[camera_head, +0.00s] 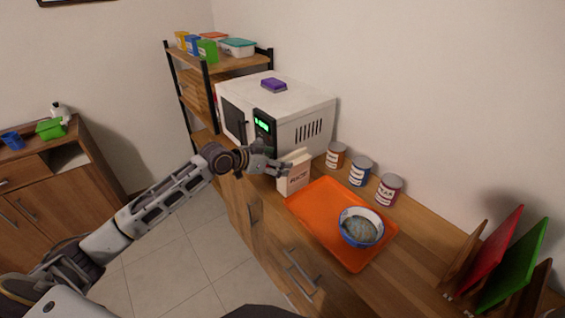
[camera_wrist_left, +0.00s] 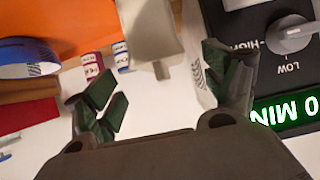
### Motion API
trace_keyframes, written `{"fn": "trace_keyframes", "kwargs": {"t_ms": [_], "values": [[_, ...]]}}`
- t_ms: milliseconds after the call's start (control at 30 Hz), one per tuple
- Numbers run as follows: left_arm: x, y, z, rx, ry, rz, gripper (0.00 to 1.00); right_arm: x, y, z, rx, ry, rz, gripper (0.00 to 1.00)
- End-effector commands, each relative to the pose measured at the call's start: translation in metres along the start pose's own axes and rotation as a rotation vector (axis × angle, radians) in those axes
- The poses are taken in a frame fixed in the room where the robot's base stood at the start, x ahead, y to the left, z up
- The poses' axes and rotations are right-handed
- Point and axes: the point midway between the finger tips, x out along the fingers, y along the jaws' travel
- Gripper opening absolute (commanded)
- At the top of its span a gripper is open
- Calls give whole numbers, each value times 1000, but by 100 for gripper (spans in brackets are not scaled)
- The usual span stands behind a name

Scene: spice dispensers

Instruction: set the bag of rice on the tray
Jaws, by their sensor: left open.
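The bag of rice (camera_head: 294,177), a pale upright pack marked RICE, stands on the wooden counter at the far left end of the orange tray (camera_head: 318,207). My left gripper (camera_head: 284,168) is open beside the bag's upper left, close to it. In the left wrist view the fingers of the gripper (camera_wrist_left: 158,75) are spread, with a beige shape that looks like the bag (camera_wrist_left: 150,30) ahead of the gap; I cannot tell if they touch. The tray also shows in the left wrist view (camera_wrist_left: 85,22). My right gripper is not in view.
A bowl (camera_head: 361,228) sits on the tray's right part; the tray's left part is clear. Several cans (camera_head: 359,171) line the wall behind. A microwave (camera_head: 290,112) stands close behind my gripper. Red and green boards (camera_head: 515,264) stand at the right.

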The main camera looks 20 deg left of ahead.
Motion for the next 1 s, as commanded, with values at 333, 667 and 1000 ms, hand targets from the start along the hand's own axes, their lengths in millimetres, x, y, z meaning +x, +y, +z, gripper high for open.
{"fn": "trace_keyframes", "kwargs": {"t_ms": [333, 667, 1000], "values": [[-32, 0, 1, 0, -2, 0, 84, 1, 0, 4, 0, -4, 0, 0], [-45, 1, 0, 1, -1, 1, 84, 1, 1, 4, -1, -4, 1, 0], [-46, 1, 0, 1, -1, 2, 84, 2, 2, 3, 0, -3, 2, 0]]}}
